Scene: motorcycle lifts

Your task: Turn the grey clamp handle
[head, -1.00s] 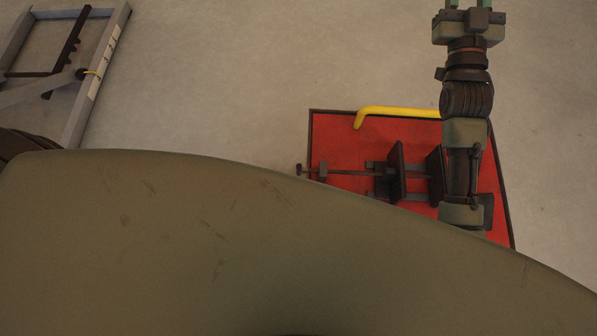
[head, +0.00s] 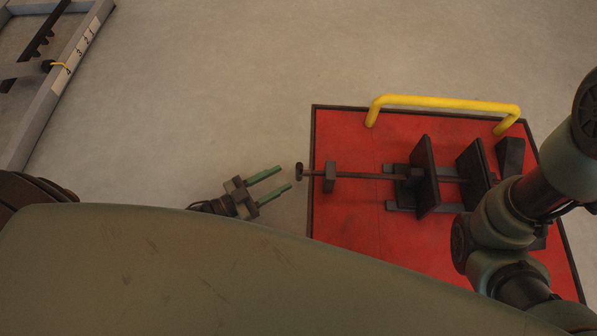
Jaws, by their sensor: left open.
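The clamp handle (head: 299,172) is a small dark crossbar at the left end of a long screw rod (head: 360,175). It sticks out just past the left edge of the red platform (head: 350,218). The rod runs right through a small block to the clamp's dark upright jaw plates (head: 425,175). My left gripper (head: 285,177) is open and empty, its two green fingers pointing right. Its fingertips are a little left of the handle in the picture; contact does not show. My right arm comes in at the right, over the platform's right side; its gripper is out of view.
A yellow bent bar (head: 445,102) stands along the platform's far edge. A grey frame (head: 62,85) with numbered marks and a yellow loop is at the upper left. Bare concrete floor (head: 230,80) lies between frame and platform.

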